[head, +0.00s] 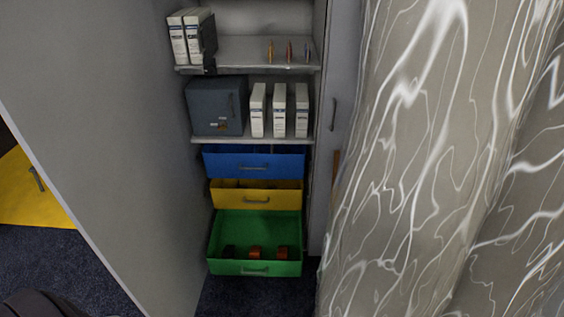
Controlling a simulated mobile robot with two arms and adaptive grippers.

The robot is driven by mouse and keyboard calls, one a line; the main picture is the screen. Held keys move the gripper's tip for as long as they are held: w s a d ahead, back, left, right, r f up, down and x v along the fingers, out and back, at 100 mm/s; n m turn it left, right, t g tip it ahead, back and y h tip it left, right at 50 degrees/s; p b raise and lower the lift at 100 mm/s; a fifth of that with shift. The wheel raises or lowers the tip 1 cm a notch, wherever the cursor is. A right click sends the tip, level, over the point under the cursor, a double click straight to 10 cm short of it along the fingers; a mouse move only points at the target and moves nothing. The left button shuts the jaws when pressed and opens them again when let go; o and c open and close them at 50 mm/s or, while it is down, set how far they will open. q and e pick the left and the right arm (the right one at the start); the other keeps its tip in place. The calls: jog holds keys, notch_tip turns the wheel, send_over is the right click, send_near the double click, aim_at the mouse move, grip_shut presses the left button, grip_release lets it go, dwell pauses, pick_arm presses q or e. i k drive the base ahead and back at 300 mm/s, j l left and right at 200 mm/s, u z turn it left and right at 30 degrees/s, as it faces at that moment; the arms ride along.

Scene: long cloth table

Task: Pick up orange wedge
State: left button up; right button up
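No thing that I can surely tell as the orange wedge shows in the head view. Two small reddish-orange objects (255,252) lie in the open green drawer (255,268) at the bottom of a cabinet; they are too small to tell their shape. A darker small object (228,251) lies left of them in the same drawer. Neither of my grippers is in view.
Above are a yellow drawer (256,198) and a blue drawer (253,163), both pulled out. Shelves hold white binders (279,110) and a grey box (215,107). A grey panel (95,120) stands left; a large marbled surface (420,150) fills the right.

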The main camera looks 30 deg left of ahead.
aim_at(282, 251)
jog(key=u, duration=1.1)
